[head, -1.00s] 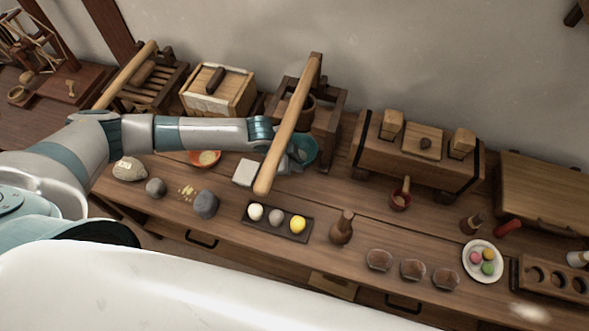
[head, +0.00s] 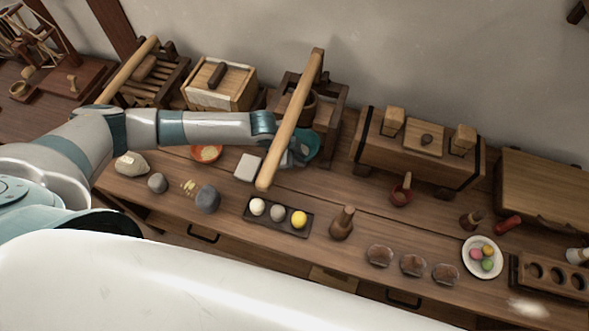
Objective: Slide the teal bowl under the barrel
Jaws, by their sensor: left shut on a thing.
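The teal bowl (head: 312,146) is on or just above the bench, in front of a dark wooden stand (head: 332,118). A round wooden vessel (head: 307,108) sits in this stand and looks like the barrel; a long pale handle (head: 290,120) crosses in front and hides much of it. My left gripper (head: 298,152) reaches in from the left, behind the handle, and is shut on the bowl's near left side. The handle and gripper hide part of the bowl. I cannot tell how far the bowl is under the barrel. My right gripper is not in view.
Left of the stand are a lidded box (head: 220,84) and a slatted rack (head: 153,80). A banded wooden chest (head: 372,150) stands to the right. In front lie a white block (head: 248,167), an orange bowl (head: 206,153), a dark tray (head: 279,226) and a bottle-shaped wooden piece (head: 342,225).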

